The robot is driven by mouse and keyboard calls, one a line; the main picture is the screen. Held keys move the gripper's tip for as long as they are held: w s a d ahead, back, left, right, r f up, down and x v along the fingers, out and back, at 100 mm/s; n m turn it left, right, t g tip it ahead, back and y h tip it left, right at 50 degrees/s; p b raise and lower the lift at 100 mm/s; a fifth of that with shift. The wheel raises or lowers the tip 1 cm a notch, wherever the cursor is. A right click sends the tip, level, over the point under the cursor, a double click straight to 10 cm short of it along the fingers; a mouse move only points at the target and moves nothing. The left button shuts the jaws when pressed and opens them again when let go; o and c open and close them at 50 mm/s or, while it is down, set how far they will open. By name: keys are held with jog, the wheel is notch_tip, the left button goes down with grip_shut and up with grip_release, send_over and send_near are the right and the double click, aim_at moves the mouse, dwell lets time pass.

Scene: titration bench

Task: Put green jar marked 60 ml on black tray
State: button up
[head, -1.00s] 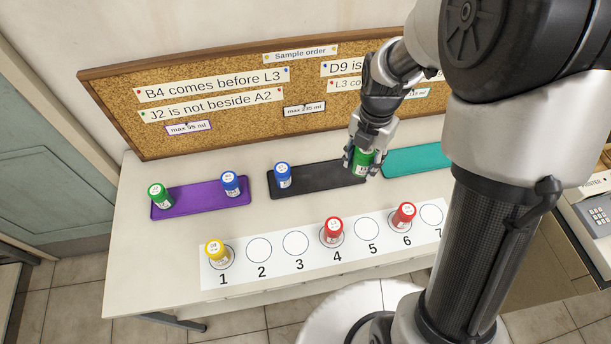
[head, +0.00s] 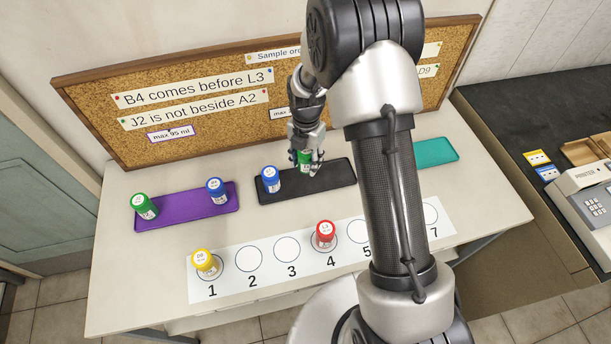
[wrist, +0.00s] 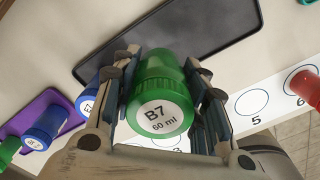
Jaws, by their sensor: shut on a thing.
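The green jar (wrist: 160,84) has a label reading B7, 60 ml. My gripper (head: 306,160) is shut on it, with fingers on both sides of the jar in the wrist view. The black tray also shows in the wrist view (wrist: 185,35), behind the jar. I cannot tell whether the jar touches the tray. A blue-capped jar (head: 271,179) stands at the tray's left end.
A purple tray (head: 185,212) at left holds another green jar (head: 144,206) and a blue jar (head: 217,190). A teal tray (head: 436,151) is at right. The numbered strip in front holds a yellow jar (head: 206,263) and a red jar (head: 325,234); my arm hides part of it.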

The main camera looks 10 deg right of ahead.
aim_at(306, 180)
jog(key=shift+f+b, duration=0.75)
jog(key=shift+f, duration=2.6)
jog(key=shift+f, duration=0.15)
jog(key=o, duration=1.1)
